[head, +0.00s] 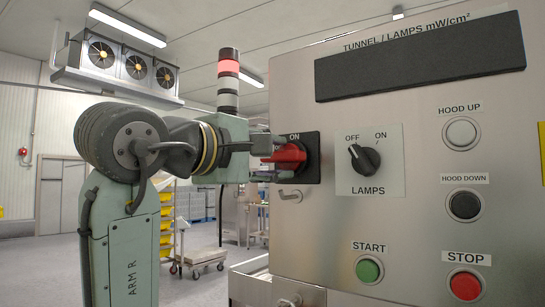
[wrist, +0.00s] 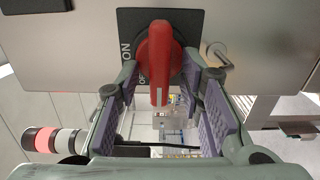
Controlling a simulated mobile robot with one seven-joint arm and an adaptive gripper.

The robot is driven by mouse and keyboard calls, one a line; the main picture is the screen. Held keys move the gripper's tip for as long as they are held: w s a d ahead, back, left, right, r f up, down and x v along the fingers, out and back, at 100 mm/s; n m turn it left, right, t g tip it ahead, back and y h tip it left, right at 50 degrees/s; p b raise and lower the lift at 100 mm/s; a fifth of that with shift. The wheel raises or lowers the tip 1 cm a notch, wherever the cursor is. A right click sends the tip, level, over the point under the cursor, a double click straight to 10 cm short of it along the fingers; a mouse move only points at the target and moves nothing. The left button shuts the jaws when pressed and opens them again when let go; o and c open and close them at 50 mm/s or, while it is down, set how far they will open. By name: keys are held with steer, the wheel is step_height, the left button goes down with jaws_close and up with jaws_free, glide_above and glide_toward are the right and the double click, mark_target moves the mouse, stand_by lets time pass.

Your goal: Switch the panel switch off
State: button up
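The panel switch (head: 287,155) is a red rotary handle on a black plate, with ON printed above it in the head view. Its handle lies level, its narrow end towards the left, beside a partly covered label. In the wrist view the red handle (wrist: 160,62) points down the picture, with a white mark near its tip. ON reads sideways to its left, and a partly covered OFF label is close to the handle. My gripper (head: 268,159) is at the switch, open. Its two purple-padded fingers, also in the wrist view (wrist: 159,68), stand on either side of the handle with gaps.
A LAMPS knob (head: 365,157), a green START button (head: 369,268), a red STOP button (head: 466,285) and two HOOD buttons sit right of the switch. A small metal latch (head: 290,194) juts out just below the plate. A stack light (head: 228,80) stands behind my arm.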

steer(key=v, duration=1.2)
